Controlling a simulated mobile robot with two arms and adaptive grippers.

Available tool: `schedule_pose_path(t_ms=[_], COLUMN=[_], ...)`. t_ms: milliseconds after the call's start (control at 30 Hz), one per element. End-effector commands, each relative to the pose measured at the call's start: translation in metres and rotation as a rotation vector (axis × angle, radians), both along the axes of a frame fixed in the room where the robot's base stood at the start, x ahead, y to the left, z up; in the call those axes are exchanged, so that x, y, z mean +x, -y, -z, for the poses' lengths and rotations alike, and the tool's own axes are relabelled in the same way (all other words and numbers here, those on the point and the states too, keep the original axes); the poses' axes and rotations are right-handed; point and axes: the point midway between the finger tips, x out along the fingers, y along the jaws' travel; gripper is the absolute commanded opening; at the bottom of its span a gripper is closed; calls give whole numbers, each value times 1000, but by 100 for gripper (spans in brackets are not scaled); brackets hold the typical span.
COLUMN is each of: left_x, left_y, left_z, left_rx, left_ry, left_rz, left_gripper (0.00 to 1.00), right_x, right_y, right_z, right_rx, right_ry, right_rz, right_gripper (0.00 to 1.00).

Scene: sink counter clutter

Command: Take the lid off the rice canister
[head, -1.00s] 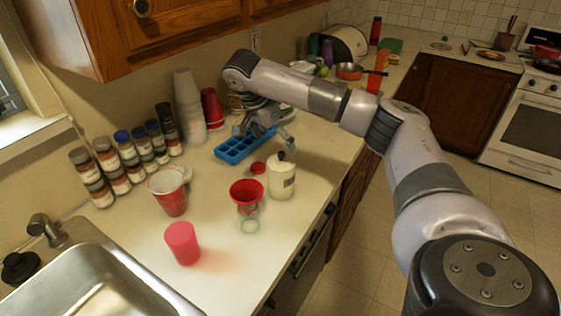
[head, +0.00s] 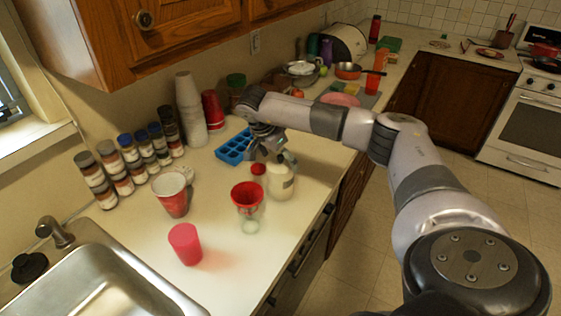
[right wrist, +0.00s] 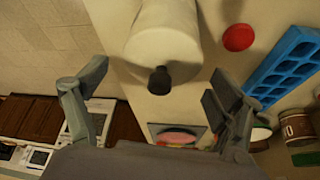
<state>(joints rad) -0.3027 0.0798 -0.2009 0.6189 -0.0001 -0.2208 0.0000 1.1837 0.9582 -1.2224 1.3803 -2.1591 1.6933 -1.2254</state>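The canister (head: 281,184) is white with a printed label and stands upright on the counter, right of a red cup. In the right wrist view the white canister (right wrist: 165,38) shows at top centre, with a dark knob (right wrist: 160,80) on its top. My right gripper (head: 271,155) is at the canister's top and partly hides it in the head view. In the right wrist view my right gripper (right wrist: 157,78) is open, with its fingers spread on either side of the knob and apart from it. My left gripper is not in view.
A small red round piece (head: 258,168) and a blue ice tray (head: 234,148) lie close by on the left. Spice jars (head: 97,180) line the wall.

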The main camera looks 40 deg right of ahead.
Motion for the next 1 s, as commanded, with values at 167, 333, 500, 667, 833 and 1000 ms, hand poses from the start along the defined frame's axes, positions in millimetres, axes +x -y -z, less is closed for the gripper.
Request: schedule_pose_path(t_ms=[167,333,500,667,833,1000], left_x=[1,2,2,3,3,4], left_y=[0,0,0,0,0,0], left_z=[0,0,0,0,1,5], left_rx=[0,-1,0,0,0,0], left_ry=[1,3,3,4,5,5], left_rz=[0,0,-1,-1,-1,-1], left_gripper=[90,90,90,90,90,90], right_x=[0,0,0,0,0,1], right_y=[0,0,0,0,0,0], right_z=[0,-1,-1,-1,-2,-13], right_rx=[0,0,0,0,0,0], right_ry=[0,0,0,0,1,3], right_rz=[0,0,0,0,1,0], right_gripper=[72,60,49,46,46,46])
